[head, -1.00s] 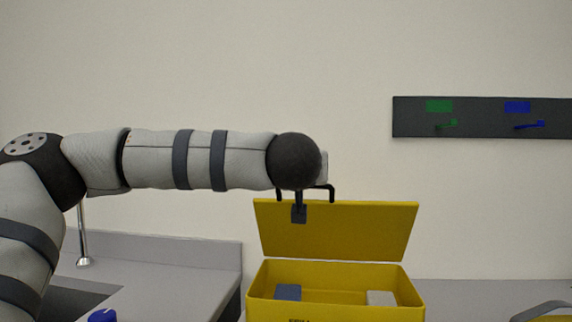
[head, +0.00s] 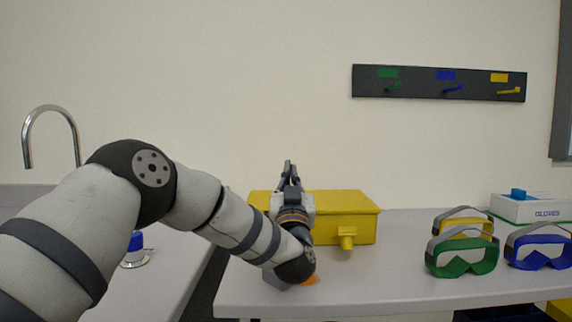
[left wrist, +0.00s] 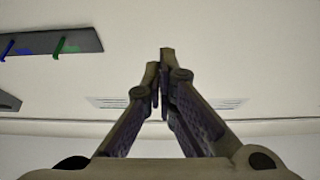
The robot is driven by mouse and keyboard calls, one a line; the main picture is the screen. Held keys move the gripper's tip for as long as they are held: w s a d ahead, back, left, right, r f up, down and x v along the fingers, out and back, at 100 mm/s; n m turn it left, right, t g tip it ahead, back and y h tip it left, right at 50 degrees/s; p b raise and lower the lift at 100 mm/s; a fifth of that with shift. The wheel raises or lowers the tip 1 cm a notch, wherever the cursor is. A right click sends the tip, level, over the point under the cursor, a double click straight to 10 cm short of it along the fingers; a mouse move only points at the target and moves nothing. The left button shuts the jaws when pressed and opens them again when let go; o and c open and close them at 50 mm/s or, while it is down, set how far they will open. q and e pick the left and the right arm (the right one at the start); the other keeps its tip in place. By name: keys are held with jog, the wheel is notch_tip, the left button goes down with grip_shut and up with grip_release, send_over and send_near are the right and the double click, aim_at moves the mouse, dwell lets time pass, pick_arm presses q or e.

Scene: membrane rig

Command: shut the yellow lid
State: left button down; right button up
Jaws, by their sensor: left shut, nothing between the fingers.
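The yellow lid (head: 345,203) lies down flat on the yellow box (head: 364,229) in the head view, and no gap shows along the visible part of its edge. A yellow latch-like piece (head: 347,238) sticks out at the box's front. My left gripper (head: 289,167) points up in front of the box's left part, its fingertips above the lid's level. It is shut and empty; its closed fingers also show in the left wrist view (left wrist: 160,70). My arm and gripper hide the box's left front. My right gripper is not in view.
Green goggles (head: 462,256), blue goggles (head: 540,250) and yellow goggles (head: 462,222) stand on the bench right of the box. A gloves box (head: 533,208) is behind them. A dark hook rail (head: 425,83) hangs on the wall. A sink tap (head: 50,112) rises at left.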

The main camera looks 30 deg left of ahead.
pick_arm(q)
jog(key=shift+s+d+f, duration=0.15)
jog(key=shift+s+f, duration=0.05)
jog(key=shift+f, duration=0.55)
jog(key=shift+s+d+f, duration=0.1)
jog(key=shift+s+f, duration=0.1)
jog(key=shift+f, duration=0.5)
